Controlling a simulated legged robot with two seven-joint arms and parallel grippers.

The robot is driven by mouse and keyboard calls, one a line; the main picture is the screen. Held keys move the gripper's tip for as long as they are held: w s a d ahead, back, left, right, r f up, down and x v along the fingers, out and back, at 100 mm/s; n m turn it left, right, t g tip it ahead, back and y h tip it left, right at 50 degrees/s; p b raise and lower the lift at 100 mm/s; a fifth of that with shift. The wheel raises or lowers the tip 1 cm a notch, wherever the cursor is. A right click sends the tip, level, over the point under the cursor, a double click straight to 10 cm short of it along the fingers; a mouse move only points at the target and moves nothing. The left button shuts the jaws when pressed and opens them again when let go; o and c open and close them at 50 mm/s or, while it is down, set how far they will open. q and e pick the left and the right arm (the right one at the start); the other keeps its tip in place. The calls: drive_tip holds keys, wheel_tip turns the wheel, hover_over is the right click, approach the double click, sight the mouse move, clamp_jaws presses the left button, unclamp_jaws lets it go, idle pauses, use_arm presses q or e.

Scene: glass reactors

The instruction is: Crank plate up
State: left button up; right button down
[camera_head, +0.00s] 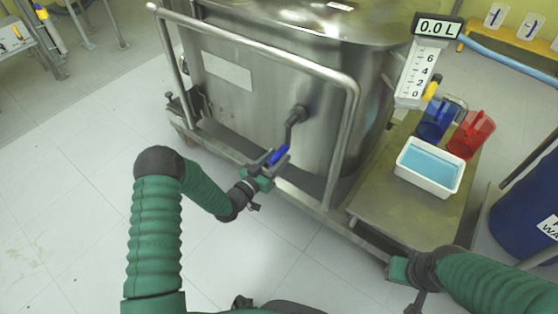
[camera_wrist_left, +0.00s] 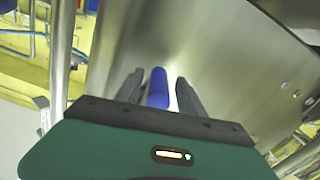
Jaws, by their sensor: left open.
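A crank with a blue handle (camera_head: 278,155) sticks out from the front of a steel tank (camera_head: 235,90). Its dark arm (camera_head: 289,130) runs from a round hub (camera_head: 298,113) down to the blue handle. My left gripper (camera_head: 277,158) is at the handle, with its fingers open on either side. In the left wrist view the blue handle (camera_wrist_left: 157,88) stands between the two dark fingers (camera_wrist_left: 155,90), with gaps visible on both sides. My right gripper (camera_head: 398,272) is low at the right, by the platform's front edge; its fingers are not clear. I cannot make out a separate plate.
A steel rail (camera_head: 255,58) runs around the tank's front, near my left gripper. A platform (camera_head: 388,213) at the right carries a white tray of blue liquid (camera_head: 428,167), a blue jug (camera_head: 434,122) and a red jug (camera_head: 470,134). A blue drum (camera_head: 520,205) stands far right.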

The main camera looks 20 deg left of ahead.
use_arm(q)
drive_tip(key=shift+w+d, duration=0.25)
drive_tip(key=shift+w, duration=0.45)
drive_tip(key=shift+c, duration=0.5)
clamp_jaws()
idle(0.4)
